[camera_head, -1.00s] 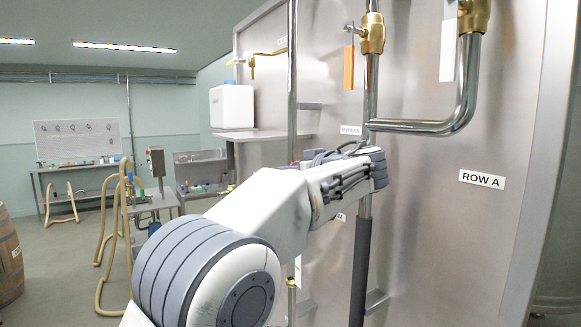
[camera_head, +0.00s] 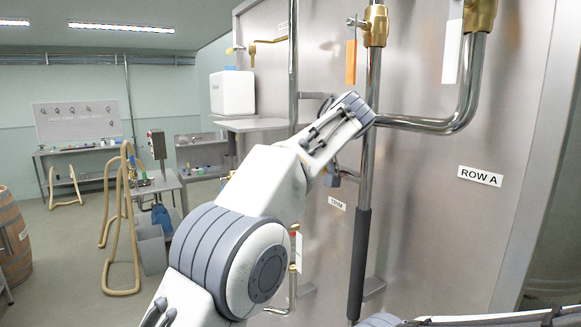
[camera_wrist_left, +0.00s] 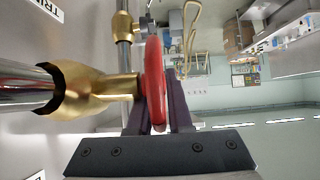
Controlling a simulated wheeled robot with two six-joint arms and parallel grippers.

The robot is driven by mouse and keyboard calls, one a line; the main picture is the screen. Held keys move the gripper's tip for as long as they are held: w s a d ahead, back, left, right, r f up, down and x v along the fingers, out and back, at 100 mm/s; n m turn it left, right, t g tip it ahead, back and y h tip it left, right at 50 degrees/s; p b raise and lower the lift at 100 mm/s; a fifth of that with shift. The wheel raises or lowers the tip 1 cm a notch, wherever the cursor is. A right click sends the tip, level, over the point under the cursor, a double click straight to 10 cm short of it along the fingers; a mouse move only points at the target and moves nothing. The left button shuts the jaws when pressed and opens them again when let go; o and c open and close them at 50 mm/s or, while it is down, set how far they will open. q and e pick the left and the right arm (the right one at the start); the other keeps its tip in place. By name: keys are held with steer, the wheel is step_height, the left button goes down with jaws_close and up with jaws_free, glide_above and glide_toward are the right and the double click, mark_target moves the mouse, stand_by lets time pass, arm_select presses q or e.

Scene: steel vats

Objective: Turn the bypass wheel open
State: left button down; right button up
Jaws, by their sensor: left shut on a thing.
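In the left wrist view a red handwheel (camera_wrist_left: 155,75), seen nearly edge-on, sits at the end of a brass valve body (camera_wrist_left: 95,92) on a steel pipe. My left gripper (camera_wrist_left: 158,108) is shut on the wheel's rim, one dark finger on each side. In the head view my left arm reaches to the steel panel, and its wrist hides the gripped wheel. No label naming this wheel as the bypass is readable. A TRIM label (camera_head: 337,203) is on the panel below my wrist. My right gripper is out of view.
Steel pipes (camera_head: 440,125) with brass valves run along the panel (camera_head: 430,220). An orange tag (camera_head: 351,62) and a white tag (camera_head: 452,52) hang there. A ROW A label (camera_head: 480,176) is at right. Hoses (camera_head: 125,225) and a barrel (camera_head: 10,240) stand at left, with open floor between.

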arm_select(q)
steer(key=c, duration=0.8)
jaws_free()
steer(key=shift+c, duration=0.2)
steer(key=v, duration=1)
steer(key=shift+s, duration=0.25)
steer(key=shift+d, duration=0.1)
